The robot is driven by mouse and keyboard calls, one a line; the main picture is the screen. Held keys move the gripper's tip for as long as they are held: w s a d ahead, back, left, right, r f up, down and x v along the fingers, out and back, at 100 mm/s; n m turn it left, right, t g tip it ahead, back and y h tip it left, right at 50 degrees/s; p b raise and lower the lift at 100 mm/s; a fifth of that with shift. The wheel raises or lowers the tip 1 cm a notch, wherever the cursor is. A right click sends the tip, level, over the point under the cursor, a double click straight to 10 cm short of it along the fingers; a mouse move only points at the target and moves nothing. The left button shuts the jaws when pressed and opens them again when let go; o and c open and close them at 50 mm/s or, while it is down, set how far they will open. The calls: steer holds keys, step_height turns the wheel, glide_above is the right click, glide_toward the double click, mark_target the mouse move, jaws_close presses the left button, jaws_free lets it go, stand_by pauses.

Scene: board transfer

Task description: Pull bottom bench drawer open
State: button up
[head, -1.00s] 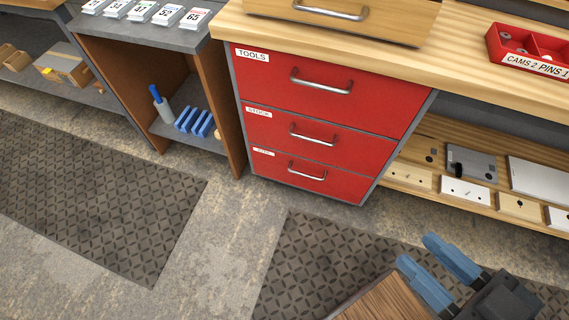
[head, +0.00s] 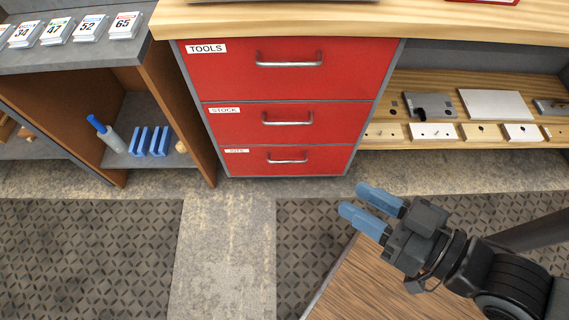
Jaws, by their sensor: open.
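The bottom bench drawer (head: 250,166) is red, with a small white label whose print is too small to read well. It is shut, flush with the drawers above it. Its silver bar handle (head: 288,160) is unobstructed. Above it are the STOCK drawer (head: 240,128) and the TOOLS drawer (head: 225,72), both shut. My gripper (head: 361,205), with two blue fingers, is open and empty. It is in front of the bench, to the right of the bottom drawer's handle in the picture and apart from it.
A wooden shelf (head: 455,90) with boards and blocks is right of the drawers. A grey-topped unit at left holds number cards (head: 90,25), with a bottle (head: 106,134) and blue rack (head: 151,141) below. Patterned mats (head: 90,250) cover the floor; the floor before the drawers is clear.

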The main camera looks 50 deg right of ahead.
steer(key=w+d+f+m+h+b, duration=0.1)
steer(key=w+d+f+m+b, duration=0.2)
steer(key=f, duration=0.6)
steer(key=w+d+f+m+h+b, duration=0.1)
steer(key=w+f+m+b, duration=0.3)
steer(key=f, duration=0.5)
steer(key=w+d+f+m+h+b, duration=0.1)
steer(key=w+d+f+m+b, duration=0.15)
steer(key=f+b, duration=0.5)
steer(key=m+g+h+b, duration=0.1)
steer(key=m+h+b, duration=0.3)
steer(key=m+b, duration=0.7)
glide_toward(287, 161)
steer(key=w+d+f+m+p, duration=0.1)
steer(key=w+d, duration=0.1)
steer(key=w, duration=0.1)
steer(key=b+x, duration=0.1)
steer(key=x, duration=0.5)
steer(key=shift+w+f+b, duration=0.2)
steer(key=shift+w+b, duration=0.05)
steer(key=shift+b, duration=0.05)
jaws_close()
